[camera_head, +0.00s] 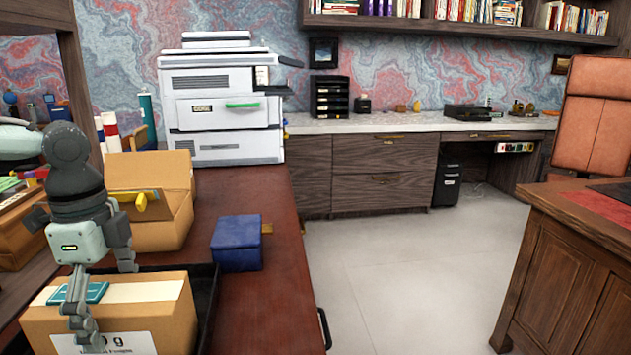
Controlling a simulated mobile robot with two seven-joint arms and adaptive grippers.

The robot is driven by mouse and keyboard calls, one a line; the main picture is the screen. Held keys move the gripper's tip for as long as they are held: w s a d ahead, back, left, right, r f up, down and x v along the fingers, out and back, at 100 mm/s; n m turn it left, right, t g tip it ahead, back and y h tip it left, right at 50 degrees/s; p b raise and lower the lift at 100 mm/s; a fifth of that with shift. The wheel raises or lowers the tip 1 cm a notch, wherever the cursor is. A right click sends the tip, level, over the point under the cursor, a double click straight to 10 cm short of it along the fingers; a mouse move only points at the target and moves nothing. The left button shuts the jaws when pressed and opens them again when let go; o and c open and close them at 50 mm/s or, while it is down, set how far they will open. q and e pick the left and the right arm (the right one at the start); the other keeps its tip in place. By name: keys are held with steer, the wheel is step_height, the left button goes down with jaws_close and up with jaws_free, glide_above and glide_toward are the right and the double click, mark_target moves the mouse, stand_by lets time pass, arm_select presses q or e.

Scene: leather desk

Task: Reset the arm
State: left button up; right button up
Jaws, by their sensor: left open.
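My left arm comes in from the left edge. My left gripper (102,296) points down over the near cardboard box (165,321) on the left, its two fingers apart. One finger hangs in front of the box's near side and the other is above its far side. A teal flat item (95,293) lies on top of this box, partly behind the near finger; I cannot tell whether the finger touches it. My right gripper is not in view.
The box stands in a black tray (206,300) on the red-brown desk (264,310). An open cardboard box (172,214) holding a yellow item stands behind it. A blue box (236,243) is to the right. A printer (222,110) stands farther back. The desk's right strip is clear.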

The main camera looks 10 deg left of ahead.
arm_select(q)
step_height(320, 180, down, 4)
steer(key=shift+r, duration=0.2)
step_height(320, 180, up, 3)
steer(key=shift+f, duration=0.1)
steer(key=shift+r, duration=0.4)
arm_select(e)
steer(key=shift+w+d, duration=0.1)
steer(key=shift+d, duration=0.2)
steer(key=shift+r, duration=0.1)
